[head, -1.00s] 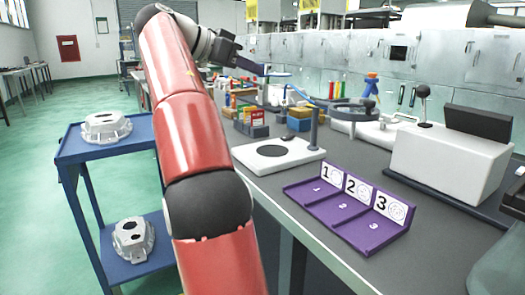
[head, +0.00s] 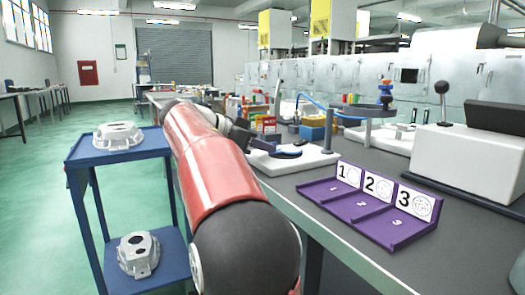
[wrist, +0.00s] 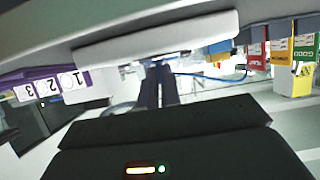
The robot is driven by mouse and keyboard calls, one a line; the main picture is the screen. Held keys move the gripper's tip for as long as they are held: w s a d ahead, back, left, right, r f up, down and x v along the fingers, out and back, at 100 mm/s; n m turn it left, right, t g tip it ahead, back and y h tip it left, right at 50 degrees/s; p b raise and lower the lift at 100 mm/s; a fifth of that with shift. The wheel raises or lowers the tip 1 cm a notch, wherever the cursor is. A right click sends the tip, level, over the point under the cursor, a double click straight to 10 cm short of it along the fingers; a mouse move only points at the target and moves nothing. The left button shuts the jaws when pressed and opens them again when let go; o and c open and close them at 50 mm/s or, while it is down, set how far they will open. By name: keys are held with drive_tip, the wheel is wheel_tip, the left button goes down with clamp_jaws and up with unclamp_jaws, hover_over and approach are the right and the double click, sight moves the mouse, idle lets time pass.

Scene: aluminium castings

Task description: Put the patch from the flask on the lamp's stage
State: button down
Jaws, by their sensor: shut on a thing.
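My gripper (head: 264,144) is low over the lamp's white base, partly behind my red arm. It is shut on a thin, flat, dark blue piece, which looks like the patch (head: 288,151). The piece lies over or just above the lamp's dark round stage, and I cannot tell whether they touch. In the wrist view my gripper's fingers (wrist: 160,85) are close together, and the held piece is not clear. I cannot make out the flask for certain.
A purple tray (head: 345,207) numbered 1, 2, 3 stands to the right of the lamp. A white machine (head: 465,160) is at the far right. Coloured boxes (head: 312,128) stand behind. A blue cart (head: 110,150) with castings stands at the left.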

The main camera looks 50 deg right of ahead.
drive_tip(key=shift+f, duration=0.2)
drive_tip(key=shift+f, duration=0.15)
drive_tip(key=c, duration=1.6)
unclamp_jaws()
drive_tip(key=shift+r, duration=0.4)
drive_tip(key=p+v, duration=0.1)
drive_tip(key=v, duration=1.1)
drive_tip(key=shift+s+f, duration=0.1)
